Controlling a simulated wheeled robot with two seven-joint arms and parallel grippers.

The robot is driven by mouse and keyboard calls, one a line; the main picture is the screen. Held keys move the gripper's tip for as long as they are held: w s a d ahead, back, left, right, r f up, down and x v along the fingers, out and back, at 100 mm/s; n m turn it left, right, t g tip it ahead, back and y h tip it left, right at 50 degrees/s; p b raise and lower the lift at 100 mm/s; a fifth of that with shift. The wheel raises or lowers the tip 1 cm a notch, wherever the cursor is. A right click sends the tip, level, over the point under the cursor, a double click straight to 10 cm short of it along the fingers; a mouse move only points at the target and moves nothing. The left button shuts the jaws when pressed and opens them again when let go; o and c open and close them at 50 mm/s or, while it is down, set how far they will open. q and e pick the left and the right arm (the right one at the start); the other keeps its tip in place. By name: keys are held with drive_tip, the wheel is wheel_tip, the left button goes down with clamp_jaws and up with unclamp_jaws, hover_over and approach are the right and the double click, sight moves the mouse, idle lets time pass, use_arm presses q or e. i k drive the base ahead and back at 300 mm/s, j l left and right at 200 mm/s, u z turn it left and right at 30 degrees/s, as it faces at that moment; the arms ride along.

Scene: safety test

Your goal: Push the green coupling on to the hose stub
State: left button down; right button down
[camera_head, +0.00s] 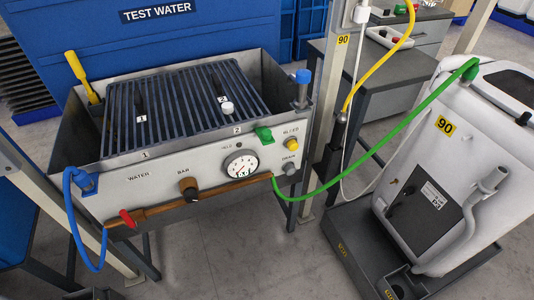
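A green fitting (263,135) sits at the top edge of the test bench's front panel, near a label 2. A green hose (400,123) runs from the lower right of that panel up to a green end piece (470,70) at the top of the white machine. I cannot tell which green part is the coupling. The hose's lower end (276,183) is at the end of the brown rail; whether it is joined there is unclear. A white-tipped piece (227,108) lies on the grate beside another label 2. I cannot clearly identify the hose stub. Neither gripper is in view.
The metal test bench (120,190) has a dark slatted grate (185,95), a gauge (241,165) and a blue hose (72,215) at left. The white machine (440,150) stands on a dark base at right. A yellow hose (375,65) hangs behind. Floor between them is clear.

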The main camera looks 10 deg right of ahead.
sight(467, 78)
drive_tip(key=z, duration=1.5)
